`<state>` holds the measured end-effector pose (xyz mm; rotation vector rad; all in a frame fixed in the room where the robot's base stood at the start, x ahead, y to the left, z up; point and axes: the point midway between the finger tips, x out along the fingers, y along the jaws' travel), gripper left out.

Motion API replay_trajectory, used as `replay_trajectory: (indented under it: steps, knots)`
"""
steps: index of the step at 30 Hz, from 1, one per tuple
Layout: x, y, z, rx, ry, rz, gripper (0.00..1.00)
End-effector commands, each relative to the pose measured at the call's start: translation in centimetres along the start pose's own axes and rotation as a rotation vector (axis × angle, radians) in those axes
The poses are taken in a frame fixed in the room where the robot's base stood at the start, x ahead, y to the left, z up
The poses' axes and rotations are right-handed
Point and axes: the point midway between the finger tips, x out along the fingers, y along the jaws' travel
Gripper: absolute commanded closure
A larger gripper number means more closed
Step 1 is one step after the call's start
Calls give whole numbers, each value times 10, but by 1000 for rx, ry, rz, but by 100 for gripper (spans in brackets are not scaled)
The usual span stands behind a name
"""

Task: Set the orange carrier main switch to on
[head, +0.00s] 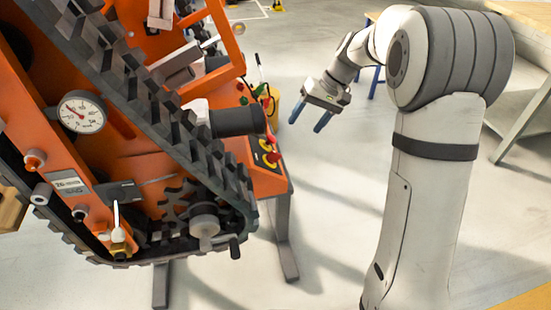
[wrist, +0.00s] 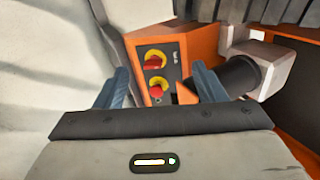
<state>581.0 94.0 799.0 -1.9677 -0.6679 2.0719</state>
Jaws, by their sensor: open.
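The orange carrier (head: 95,165) fills the left of the head view. Its black control panel (head: 268,153) faces my gripper and also shows in the wrist view (wrist: 171,63). Two red-on-yellow controls sit on it, one above the other: the upper control (wrist: 155,59) and the lower control (wrist: 156,87). White lettering beside the upper one is too small to read, so I cannot tell the switch position. My gripper (head: 305,126) is open and empty, to the right of the panel and apart from it. In the wrist view the panel lies between its blue fingers (wrist: 160,68).
A black cylinder (head: 238,121) juts from the carrier beside the panel; it also shows in the wrist view (wrist: 238,78). The black track (head: 150,100) runs along the carrier. A workbench (head: 530,105) is at right. Floor below my gripper is clear.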

Motion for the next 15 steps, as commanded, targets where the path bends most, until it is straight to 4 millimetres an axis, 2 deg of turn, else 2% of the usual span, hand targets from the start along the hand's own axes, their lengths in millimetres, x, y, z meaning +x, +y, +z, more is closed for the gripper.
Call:
replay_trajectory:
  steps: [1, 6, 9, 15]
  knots:
    - [40, 16, -20, -10, -15, -37, 36]
    - [103, 35, -66, -52, -38, -145, 36]
    - [126, 42, -82, -70, -43, -187, 36]
    - [148, 44, -93, -85, -48, -222, 36]
